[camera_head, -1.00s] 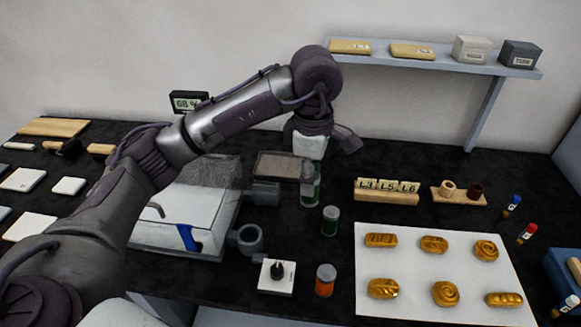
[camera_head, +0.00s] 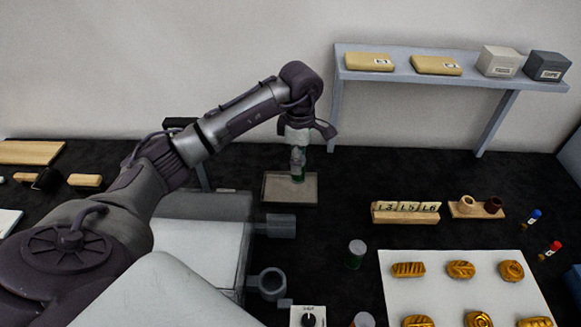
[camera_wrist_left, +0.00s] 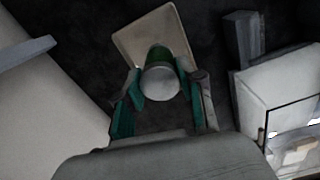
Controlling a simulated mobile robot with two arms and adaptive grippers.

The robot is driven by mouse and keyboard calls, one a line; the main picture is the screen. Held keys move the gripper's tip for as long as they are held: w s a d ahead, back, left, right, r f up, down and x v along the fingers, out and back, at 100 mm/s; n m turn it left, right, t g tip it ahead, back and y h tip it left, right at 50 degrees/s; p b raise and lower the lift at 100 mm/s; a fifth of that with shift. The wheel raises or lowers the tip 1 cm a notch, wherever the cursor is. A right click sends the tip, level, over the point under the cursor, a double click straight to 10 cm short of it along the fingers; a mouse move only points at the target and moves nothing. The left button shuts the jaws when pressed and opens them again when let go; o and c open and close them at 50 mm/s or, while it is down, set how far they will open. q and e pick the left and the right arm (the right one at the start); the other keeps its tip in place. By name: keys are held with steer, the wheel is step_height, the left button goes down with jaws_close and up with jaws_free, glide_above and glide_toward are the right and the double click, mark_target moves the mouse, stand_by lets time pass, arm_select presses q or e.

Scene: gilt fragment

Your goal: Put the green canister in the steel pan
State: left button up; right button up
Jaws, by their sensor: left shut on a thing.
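The green canister (camera_head: 297,166) with a pale grey lid is upright in my left gripper (camera_head: 298,149), whose fingers close around its upper part. The left wrist view shows its lid (camera_wrist_left: 160,82) and green side between the two fingers (camera_wrist_left: 160,92). The steel pan (camera_head: 273,190) is a shallow rectangular tray on the black bench. The canister overlaps the pan in the head view, and the pan (camera_wrist_left: 135,42) shows behind it in the left wrist view. I cannot tell whether the canister's base touches the pan. My right gripper is not in view.
Another green canister (camera_head: 355,255) stands on the bench to the front right. A grey-white box-shaped device (camera_head: 195,250) stands left of it. A wooden block rack (camera_head: 405,217) and a white mat (camera_head: 400,290) with gilt pieces lie right. A wall shelf (camera_head: 420,76) hangs behind.

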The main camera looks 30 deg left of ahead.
arm_select(q)
steer(key=shift+s+a+f, duration=0.1)
steer(key=shift+a+f, duration=0.3)
steer(key=shift+a, duration=0.4)
steer(key=f, duration=0.1)
steer(key=f+p, duration=0.1)
steer(key=f, duration=0.1)
steer(key=shift+s+a+f+p, duration=0.1)
steer(key=shift+a+f+p, duration=0.2)
steer(key=shift+f+p, duration=0.1)
steer(key=shift+f, duration=0.35)
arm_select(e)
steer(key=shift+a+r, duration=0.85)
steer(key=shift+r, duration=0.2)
arm_select(q)
steer(key=shift+f, duration=0.1)
